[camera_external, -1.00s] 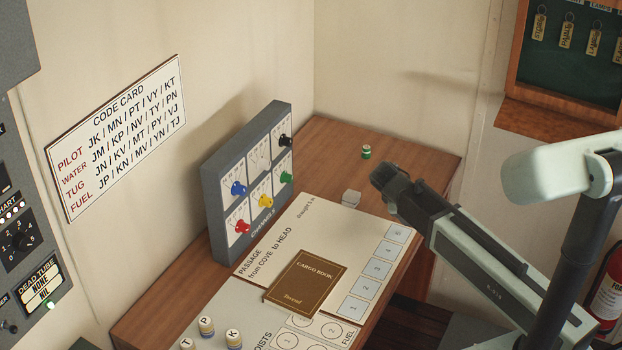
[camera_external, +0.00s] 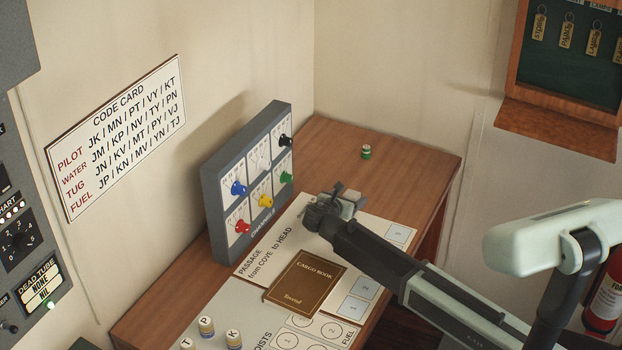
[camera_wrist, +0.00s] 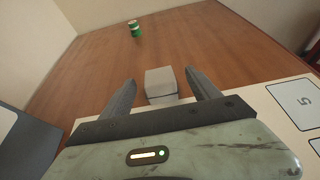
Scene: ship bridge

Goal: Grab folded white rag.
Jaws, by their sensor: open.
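The folded white rag (camera_wrist: 161,84) shows in the wrist view as a small pale block on the wooden desk, at the far edge of the white passage sheet. My gripper (camera_wrist: 158,92) is open, with one finger on each side of the rag and a gap visible on both sides. In the external view my gripper (camera_external: 333,207) is over the upper part of the sheet, and the rag (camera_external: 352,199) shows only partly behind it. I cannot tell the exact height of my fingers above the desk.
A green-and-white peg (camera_wrist: 134,28) stands farther back on the desk; it also shows in the external view (camera_external: 366,152). The channels panel (camera_external: 250,180) with coloured knobs stands left of my gripper. A brown cargo book (camera_external: 305,282) lies in front.

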